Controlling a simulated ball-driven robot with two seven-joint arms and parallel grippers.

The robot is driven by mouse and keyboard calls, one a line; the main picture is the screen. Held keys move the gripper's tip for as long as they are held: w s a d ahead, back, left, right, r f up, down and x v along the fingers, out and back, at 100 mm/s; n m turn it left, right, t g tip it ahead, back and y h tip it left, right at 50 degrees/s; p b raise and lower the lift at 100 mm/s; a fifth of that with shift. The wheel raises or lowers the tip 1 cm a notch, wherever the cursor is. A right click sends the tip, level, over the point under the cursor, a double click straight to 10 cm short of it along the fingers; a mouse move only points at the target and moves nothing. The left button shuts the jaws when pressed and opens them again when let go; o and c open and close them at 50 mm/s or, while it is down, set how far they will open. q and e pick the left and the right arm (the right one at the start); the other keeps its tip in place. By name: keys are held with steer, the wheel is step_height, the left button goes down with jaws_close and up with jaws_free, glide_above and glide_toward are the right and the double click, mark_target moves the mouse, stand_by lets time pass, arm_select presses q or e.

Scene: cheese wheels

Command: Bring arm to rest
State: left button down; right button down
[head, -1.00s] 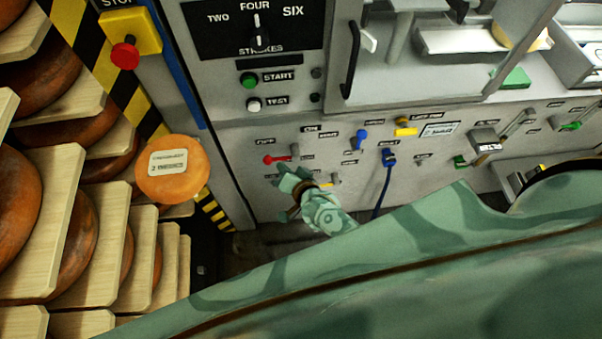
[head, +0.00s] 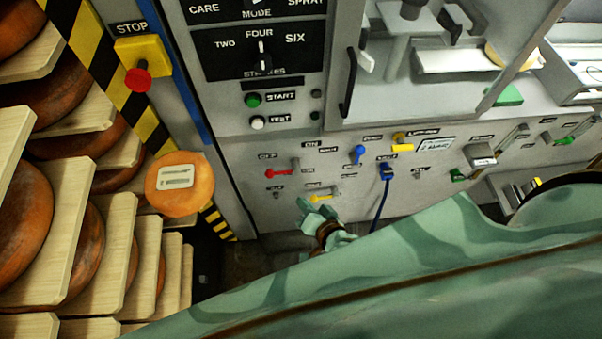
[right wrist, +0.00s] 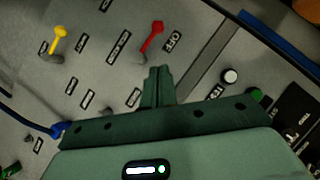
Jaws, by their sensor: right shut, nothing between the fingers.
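My right gripper (head: 318,210) is in the lower middle of the head view, in front of the grey machine panel (head: 240,160). Its fingers are together and empty. In the right wrist view the shut fingers (right wrist: 158,84) point at the panel, with the red lever (right wrist: 152,38) and the yellow lever (right wrist: 57,38) beyond them. In the head view the red lever (head: 281,173) is up and left of the gripper, and the yellow lever (head: 322,197) is just above it. My left gripper does not show.
Shelves with cheese wheels (head: 20,230) fill the left. A round orange-brown cheese (head: 180,203) with a label stands near the striped post. A red stop button (head: 138,79), a blue cable (head: 381,200) and a glazed cabinet with a black handle (head: 347,85) are on the machine.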

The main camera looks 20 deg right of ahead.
steer(key=s+d+f+n+g+b, duration=0.15)
steer(key=s+f+n+g, duration=0.25)
steer(key=s+f, duration=0.5)
steer(key=s+d+f+n+g+b, duration=0.1)
steer(key=s+f+n+g+b, duration=0.2)
steer(key=s+f, duration=0.7)
steer(key=s+d+f+n+g+h+b, duration=0.1)
steer(key=s+d+f+n+g+b, duration=0.1)
steer(key=s+d+f, duration=0.2)
steer(key=s+d+f+n+g+h+b, duration=0.1)
steer(key=s+d+f+n+g+b, duration=0.1)
steer(key=s+f, duration=0.7)
steer(key=shift+s+d+f+n+g+b, duration=0.25)
steer(key=shift+d+n+g+b, duration=0.15)
steer(key=shift+d+g+b, duration=0.35)
steer(key=shift+d, duration=0.15)
steer(key=shift+s, duration=0.1)
